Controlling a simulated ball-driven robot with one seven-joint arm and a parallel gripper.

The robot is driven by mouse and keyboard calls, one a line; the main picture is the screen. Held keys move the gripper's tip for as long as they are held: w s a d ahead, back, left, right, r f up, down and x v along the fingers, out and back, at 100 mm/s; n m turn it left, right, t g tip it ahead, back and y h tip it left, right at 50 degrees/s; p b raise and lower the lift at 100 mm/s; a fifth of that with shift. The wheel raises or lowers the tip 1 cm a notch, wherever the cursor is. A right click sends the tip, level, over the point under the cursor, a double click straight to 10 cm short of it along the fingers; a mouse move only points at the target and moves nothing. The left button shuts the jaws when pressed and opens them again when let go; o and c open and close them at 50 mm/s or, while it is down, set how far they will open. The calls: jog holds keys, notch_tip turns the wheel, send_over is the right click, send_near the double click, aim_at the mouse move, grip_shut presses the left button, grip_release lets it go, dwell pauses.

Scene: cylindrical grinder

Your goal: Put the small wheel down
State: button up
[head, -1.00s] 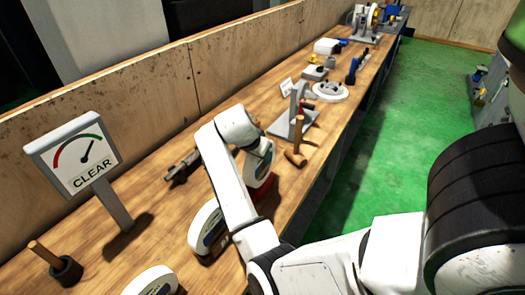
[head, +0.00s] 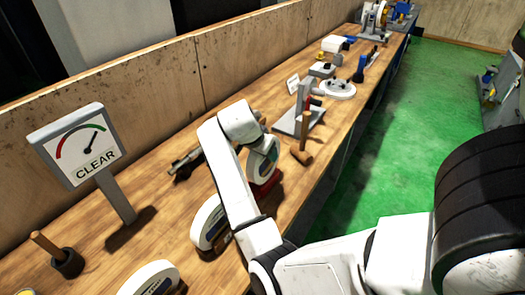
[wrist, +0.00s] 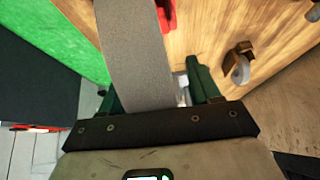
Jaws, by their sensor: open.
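A white-faced wheel with a label (head: 264,158) stands upright in a red holder (head: 268,188) on the bench in the head view; I take it to be the small wheel. In the wrist view its grey rim (wrist: 136,50) runs between the two green fingers of my gripper (wrist: 155,85). The fingers are open, one on each side of the rim, with a visible gap at the right finger. I cannot tell whether the left finger touches. In the head view my arm hides the gripper and part of the wheel's left side.
Another labelled wheel (head: 208,222) stands nearer on the bench, and one more (head: 150,279) at the front edge. A CLEAR gauge sign (head: 80,145) stands left. A mallet (head: 302,155) and a grey stand (head: 298,115) are beyond.

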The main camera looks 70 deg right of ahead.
aim_at(253, 155)
jog(key=b+v, duration=0.1)
jog(key=v, duration=0.9)
jog(key=shift+a+r, duration=0.1)
jog(key=shift+a, duration=0.15)
dwell(0.3)
